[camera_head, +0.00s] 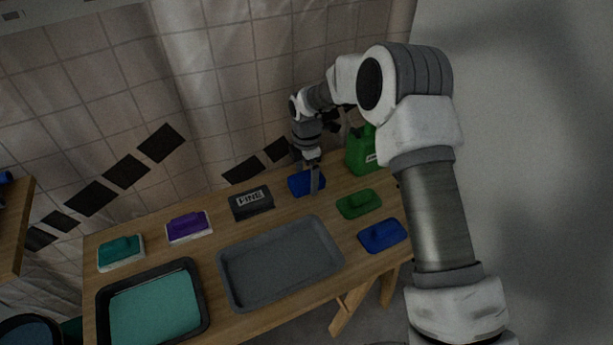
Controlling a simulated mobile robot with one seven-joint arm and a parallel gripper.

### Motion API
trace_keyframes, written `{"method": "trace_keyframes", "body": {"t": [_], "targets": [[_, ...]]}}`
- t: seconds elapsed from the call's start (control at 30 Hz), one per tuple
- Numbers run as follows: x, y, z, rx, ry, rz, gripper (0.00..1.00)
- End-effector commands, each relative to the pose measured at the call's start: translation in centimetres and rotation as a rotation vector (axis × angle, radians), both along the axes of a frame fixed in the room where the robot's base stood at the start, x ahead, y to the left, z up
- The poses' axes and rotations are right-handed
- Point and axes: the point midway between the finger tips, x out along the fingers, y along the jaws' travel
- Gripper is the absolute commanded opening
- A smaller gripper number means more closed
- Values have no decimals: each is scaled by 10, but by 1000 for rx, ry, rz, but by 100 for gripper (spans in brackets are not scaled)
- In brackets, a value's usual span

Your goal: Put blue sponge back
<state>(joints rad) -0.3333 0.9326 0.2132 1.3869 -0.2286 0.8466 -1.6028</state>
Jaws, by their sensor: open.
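A blue block (300,185), which looks like the blue sponge, lies near the back of the wooden table. My gripper (313,176) is open and points down at this block, with one finger in front of it. The fingers partly hide the block, and I cannot tell whether they touch it. A second blue piece (382,236), flat with a raised grip, lies at the table's right front. A similar green piece (359,204) lies just behind it.
On the wooden table (222,320) are a grey tray (280,262), a black tray (203,300) with teal contents, a dark PINE box (251,203), and purple (187,225) and teal (120,249) pieces on white bases. A green jug (360,155) stands right of my gripper.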

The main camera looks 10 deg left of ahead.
Motion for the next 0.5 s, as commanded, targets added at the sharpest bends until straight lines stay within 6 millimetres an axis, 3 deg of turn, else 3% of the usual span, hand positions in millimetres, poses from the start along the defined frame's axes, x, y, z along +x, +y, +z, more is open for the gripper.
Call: {"method": "trace_keyframes", "body": {"t": [0.5], "targets": [[0, 0, 99, 1, -2, -1, 100]]}}
